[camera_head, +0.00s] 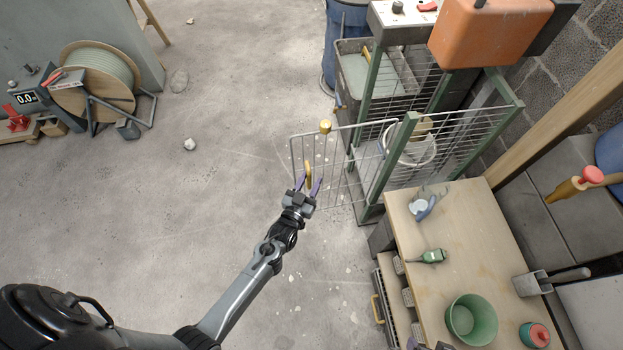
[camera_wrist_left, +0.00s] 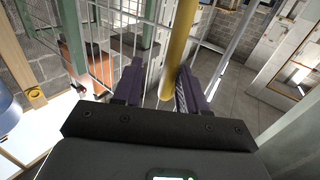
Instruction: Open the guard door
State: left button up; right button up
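The guard door (camera_head: 345,150) is a wire mesh panel on the green-framed cage (camera_head: 397,155). It stands swung out from the cage to the left, over the floor. Its yellow handle (camera_head: 309,173) is an upright bar near its outer edge. My left gripper (camera_head: 309,187) is at the handle with its purple fingers apart, one on each side of it. In the left wrist view the yellow bar (camera_wrist_left: 178,45) passes between the fingers (camera_wrist_left: 160,88), with a gap on the left-finger side. Only a sliver of my right gripper (camera_head: 420,345) shows at the bottom edge.
A wooden bench (camera_head: 470,235) with a green bowl (camera_head: 472,319) and a green bottle-like tool (camera_head: 428,256) stands right of the door. An orange box (camera_head: 490,32) sits above the cage. A cable reel (camera_head: 95,80) stands far left. The floor left of the door is mostly clear.

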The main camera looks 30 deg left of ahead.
pick_arm(q)
jog(key=s+d+p, duration=0.1)
jog(key=s, duration=0.8)
jog(key=shift+s+d, duration=0.2)
jog(key=shift+s, duration=0.15)
